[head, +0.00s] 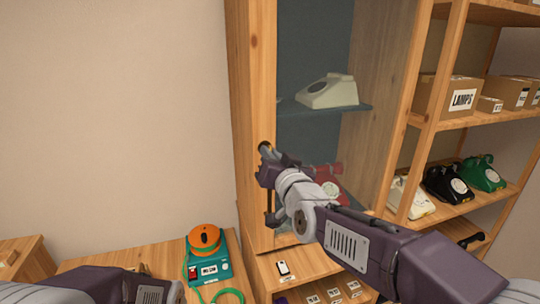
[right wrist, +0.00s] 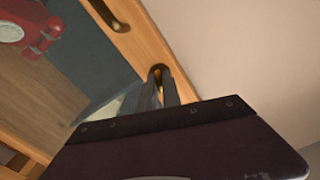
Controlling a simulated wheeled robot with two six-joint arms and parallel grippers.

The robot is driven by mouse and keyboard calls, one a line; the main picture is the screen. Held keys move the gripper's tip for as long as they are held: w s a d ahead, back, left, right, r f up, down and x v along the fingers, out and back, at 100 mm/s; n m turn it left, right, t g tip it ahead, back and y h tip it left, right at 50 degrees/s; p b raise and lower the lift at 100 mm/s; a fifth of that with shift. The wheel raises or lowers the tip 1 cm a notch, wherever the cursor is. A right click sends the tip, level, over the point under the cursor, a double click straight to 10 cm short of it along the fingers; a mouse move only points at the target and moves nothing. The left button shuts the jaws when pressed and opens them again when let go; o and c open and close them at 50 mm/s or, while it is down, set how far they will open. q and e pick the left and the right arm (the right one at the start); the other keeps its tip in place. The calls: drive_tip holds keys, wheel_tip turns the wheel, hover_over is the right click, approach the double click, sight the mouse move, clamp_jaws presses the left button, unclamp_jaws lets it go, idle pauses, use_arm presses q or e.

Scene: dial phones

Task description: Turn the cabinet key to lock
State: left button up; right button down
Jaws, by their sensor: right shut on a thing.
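A tall wooden cabinet (head: 252,95) with a glass-paned door stands in the middle of the head view. My right gripper (head: 266,153) is at the door's left frame, above the dark door handle (head: 271,207). In the right wrist view its two fingers (right wrist: 164,90) are closed on the small brass key (right wrist: 157,78) at the door frame. Most of the key is hidden between the fingers, so its angle cannot be told. The brass handle (right wrist: 108,15) also shows there, apart from the fingers. Only part of my left arm shows at the bottom left; its gripper is out of sight.
Behind the glass are a cream phone (head: 328,91) on a shelf and a red phone (head: 331,188) lower down. Open shelves with phones and a box marked LAMPS (head: 459,98) stand at right. A teal device with an orange coil (head: 205,243) sits on the bench at left.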

drive_tip(key=shift+n, duration=2.1)
drive_tip(key=c, duration=1.5)
unclamp_jaws()
